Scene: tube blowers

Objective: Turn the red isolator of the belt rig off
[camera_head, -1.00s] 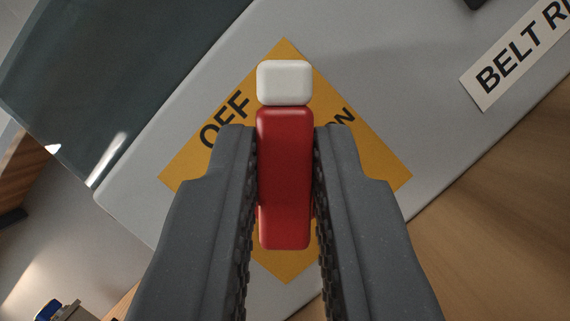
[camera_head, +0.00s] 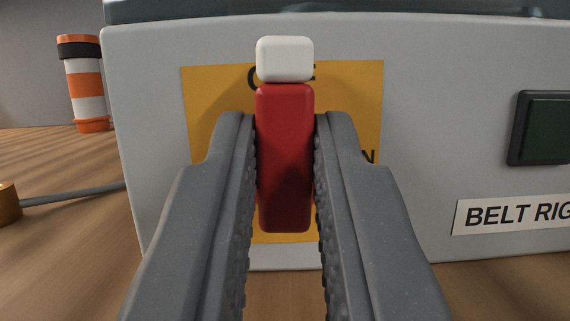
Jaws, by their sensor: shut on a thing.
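The red isolator handle (camera_head: 285,165) with its white tip (camera_head: 285,59) stands in the middle of the view. My gripper (camera_head: 285,150) is shut on the red handle, one finger on each side. Behind it is a yellow plate (camera_head: 350,85) on the grey front of the belt rig (camera_head: 430,90). The handle is upright in the picture and its white tip points up, over the word OFF, which it partly covers. The word ON is at the plate's right side, mostly hidden by my right finger. A label reading BELT RIG (camera_head: 515,214) is on the rig at the right.
A dark green panel in a black frame (camera_head: 545,128) is on the rig at the right. An orange and white post (camera_head: 86,85) stands at the back left. A grey cable (camera_head: 75,195) runs along the wooden floor (camera_head: 60,260) to a brass-coloured block (camera_head: 8,203).

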